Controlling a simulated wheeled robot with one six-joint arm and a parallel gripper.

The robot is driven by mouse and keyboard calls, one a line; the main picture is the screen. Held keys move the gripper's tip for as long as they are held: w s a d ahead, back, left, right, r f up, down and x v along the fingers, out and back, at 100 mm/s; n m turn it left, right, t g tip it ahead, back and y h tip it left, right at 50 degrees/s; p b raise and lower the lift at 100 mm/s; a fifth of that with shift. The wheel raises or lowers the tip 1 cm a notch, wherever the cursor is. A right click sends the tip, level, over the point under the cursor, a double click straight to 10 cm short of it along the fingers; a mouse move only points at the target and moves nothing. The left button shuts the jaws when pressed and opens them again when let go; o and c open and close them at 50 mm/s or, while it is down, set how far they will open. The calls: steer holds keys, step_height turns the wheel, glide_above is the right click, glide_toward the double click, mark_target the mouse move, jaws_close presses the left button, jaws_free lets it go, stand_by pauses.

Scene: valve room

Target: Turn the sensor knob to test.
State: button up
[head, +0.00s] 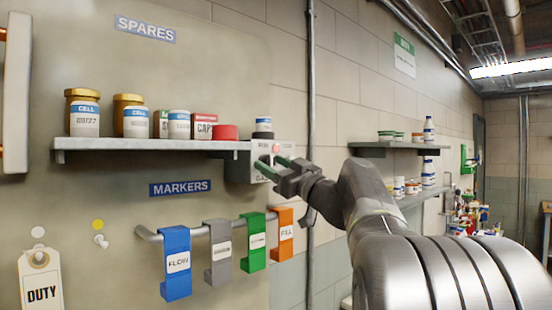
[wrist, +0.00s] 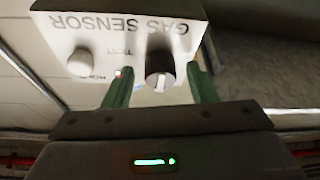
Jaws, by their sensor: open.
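The gas sensor (head: 244,170) is a pale box at the right end of the spares shelf, partly hidden by my gripper in the head view. In the wrist view the sensor's face (wrist: 110,38) appears upside down, with "GAS SENSOR" lettering. Its dark round knob (wrist: 160,66) has a white pointer mark toward the bottom of the picture. Small labels, one seemingly "TEST", are left of the knob. My gripper (head: 274,166) is open at the sensor. In the wrist view its green fingers (wrist: 162,78) flank the knob; I cannot tell whether they touch it.
A round pale button (wrist: 80,63) is beside the knob; it looks red in the head view (head: 276,149). The shelf (head: 150,144) holds jars and boxes. Below, a rail carries blue, grey, green and orange markers (head: 177,262). A vertical pipe (head: 311,80) runs behind my gripper.

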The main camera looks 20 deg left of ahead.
steer(key=shift+a+r, duration=0.1)
steer(key=shift+a, duration=0.1)
steer(key=c, duration=1)
